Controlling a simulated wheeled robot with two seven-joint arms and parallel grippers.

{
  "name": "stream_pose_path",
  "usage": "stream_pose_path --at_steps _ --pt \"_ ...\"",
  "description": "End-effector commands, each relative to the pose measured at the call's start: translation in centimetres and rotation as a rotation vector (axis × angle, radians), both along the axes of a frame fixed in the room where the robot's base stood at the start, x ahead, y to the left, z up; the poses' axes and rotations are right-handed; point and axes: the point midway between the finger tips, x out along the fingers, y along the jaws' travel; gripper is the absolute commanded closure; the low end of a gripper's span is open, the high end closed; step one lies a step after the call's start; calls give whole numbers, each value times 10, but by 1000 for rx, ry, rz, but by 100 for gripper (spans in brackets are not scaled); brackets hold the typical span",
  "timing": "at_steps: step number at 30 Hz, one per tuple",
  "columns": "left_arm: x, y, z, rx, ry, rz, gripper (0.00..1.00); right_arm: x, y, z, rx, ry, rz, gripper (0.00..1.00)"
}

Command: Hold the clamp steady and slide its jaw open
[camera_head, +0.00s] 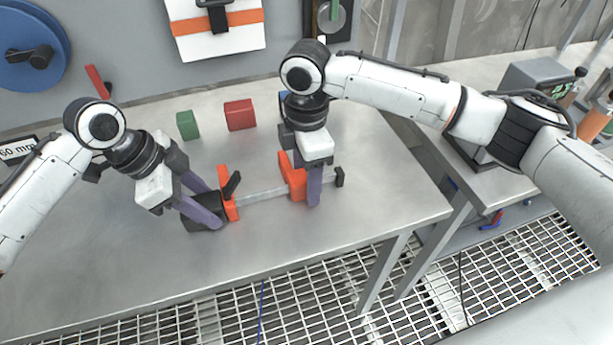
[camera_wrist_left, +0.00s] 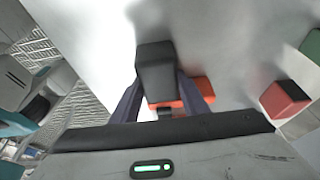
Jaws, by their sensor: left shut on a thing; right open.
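The clamp lies on the steel table, with a grey bar (camera_head: 262,195), an orange fixed jaw (camera_head: 227,190) at left and an orange sliding jaw (camera_head: 293,177) towards the right. A black end stop (camera_head: 339,177) tips the bar. My left gripper (camera_head: 205,206) is shut on the clamp's black handle (camera_wrist_left: 156,68), which shows between its fingers in the left wrist view. My right gripper (camera_head: 306,186) is open, pointing down at the sliding jaw and partly hiding it; I cannot tell whether its fingers touch the jaw. The two jaws stand apart along the bar.
A green block (camera_head: 187,125) and a red block (camera_head: 240,114) stand behind the clamp. A blue item (camera_head: 286,135) is partly hidden behind my right gripper. The table's front (camera_head: 130,265) is clear. A second bench with equipment (camera_head: 540,80) stands at right.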

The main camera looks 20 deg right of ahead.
Motion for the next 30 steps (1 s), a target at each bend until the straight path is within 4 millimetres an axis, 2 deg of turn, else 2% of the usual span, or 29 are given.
stream_pose_path --at_steps 5,12,18,23,30 --pt "0 1 0 5 0 1 86 1 1 24 2 -4 1 47" --pt "0 1 -1 4 0 1 86 1 1 76 2 -4 0 47" --pt "0 1 -1 4 0 1 86 1 1 107 2 -3 0 47" --pt "0 1 -1 4 0 1 86 0 0 117 0 -1 0 47" --pt "0 1 -1 4 0 1 86 0 0 119 0 0 0 47"
